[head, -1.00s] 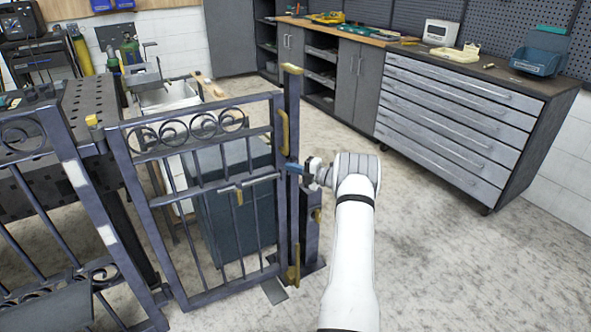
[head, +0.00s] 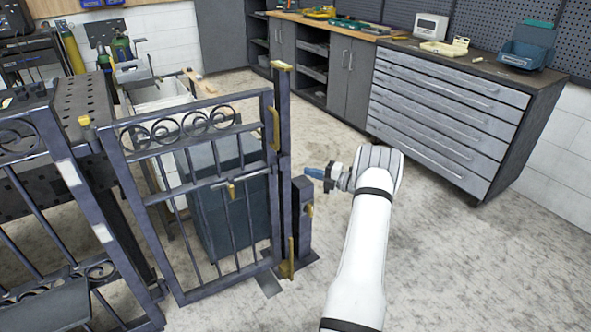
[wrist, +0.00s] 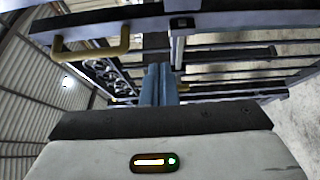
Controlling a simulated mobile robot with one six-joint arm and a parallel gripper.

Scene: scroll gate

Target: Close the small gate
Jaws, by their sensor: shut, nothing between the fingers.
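The small gate (head: 203,187) is a dark metal frame with scrollwork and vertical bars. Its right edge, with a brass handle (head: 275,128), stands right by the dark latch post (head: 302,222); whether it is latched I cannot tell. A brass latch piece (head: 231,190) sits on its middle rail. My gripper (head: 314,173) is shut and empty, to the right of the gate edge and apart from it in the head view. In the wrist view its blue fingers (wrist: 158,84) point at the gate bars, with the brass handle (wrist: 90,48) at upper left.
A fixed fence panel (head: 85,205) stands left of the gate. A perforated metal table (head: 75,110) and a dark bin (head: 225,200) are behind. A drawer cabinet (head: 450,110) stands at the back right. Floor on the right is clear.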

